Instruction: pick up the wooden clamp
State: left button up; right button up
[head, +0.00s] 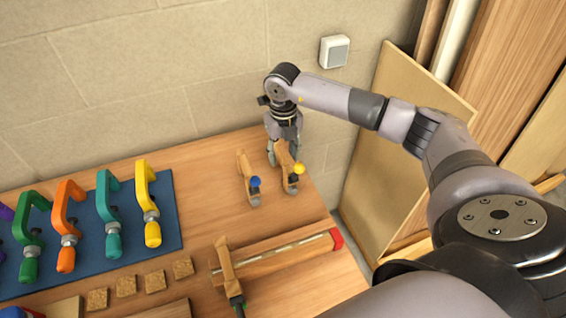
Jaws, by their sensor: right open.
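Two small wooden clamps stand near the back right corner of the workbench. One has a blue knob (248,178). A longer wooden clamp (285,258) with a red end lies nearer the front. The gripper hides part of this clamp's top. My left gripper is not in view.
The workbench (205,210) meets a block wall behind. A blue mat (170,215) at left carries several coloured clamps, the nearest yellow (147,190). Several small wooden blocks (183,267) lie at front. Boards (395,150) lean at right. A white box (334,51) is on the wall.

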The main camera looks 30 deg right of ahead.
jog(key=shift+f+p, duration=0.45)
jog(key=shift+f, duration=1.4)
jog(key=shift+r, duration=0.1)
grip_shut()
